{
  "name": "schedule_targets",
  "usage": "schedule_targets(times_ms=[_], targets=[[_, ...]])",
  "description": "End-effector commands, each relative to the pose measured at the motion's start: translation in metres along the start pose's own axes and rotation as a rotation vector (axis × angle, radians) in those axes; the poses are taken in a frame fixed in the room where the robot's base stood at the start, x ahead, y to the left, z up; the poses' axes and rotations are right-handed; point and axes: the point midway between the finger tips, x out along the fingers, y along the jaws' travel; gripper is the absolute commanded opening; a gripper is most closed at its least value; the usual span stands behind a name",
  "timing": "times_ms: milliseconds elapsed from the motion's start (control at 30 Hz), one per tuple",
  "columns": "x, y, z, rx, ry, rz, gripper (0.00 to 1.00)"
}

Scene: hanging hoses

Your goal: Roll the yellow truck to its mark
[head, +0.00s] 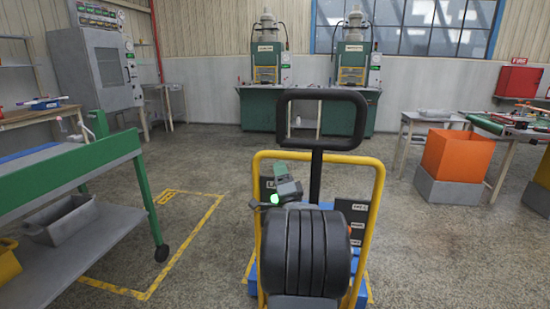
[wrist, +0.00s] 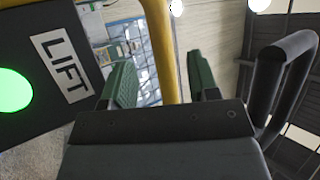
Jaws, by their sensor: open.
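The yellow truck (head: 375,215) stands upright at the centre of the head view. It has a yellow tube frame, a black loop handle (head: 322,95) on top, dark panels and a blue base. My gripper (head: 279,178) is at the left part of the truck's frame, below the handle. In the wrist view my gripper (wrist: 158,68) has its green fingers apart, with a yellow tube (wrist: 163,45) showing between them; I cannot tell whether they touch. A panel marked LIFT (wrist: 60,65) with a lit green lamp is beside them. A yellow floor outline (head: 205,222) lies empty to the left.
A black ribbed drum (head: 305,255) hides the truck's lower middle; I cannot tell what it belongs to. A green bench (head: 75,180) stands at left, close to the outline. Two green machines (head: 265,105) stand behind. An orange bin (head: 462,155) is at right. Floor between is clear.

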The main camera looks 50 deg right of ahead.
Motion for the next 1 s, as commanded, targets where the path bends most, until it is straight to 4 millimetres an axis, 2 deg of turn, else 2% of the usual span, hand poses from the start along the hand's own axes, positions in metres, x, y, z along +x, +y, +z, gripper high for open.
schedule_targets(times_ms=[200, 400, 600, 900, 1000], targets=[[0.038, 0.001, 0.001, 0.001, 0.0, 0.0, 0.55], [0.061, 0.001, 0.001, 0.001, 0.0, 0.001, 0.55], [0.07, 0.0, 0.001, 0.0, 0.0, 0.001, 0.55], [0.071, 0.0, 0.0, 0.0, 0.0, 0.002, 0.55], [0.071, 0.0, 0.0, 0.0, 0.0, 0.002, 0.45]])
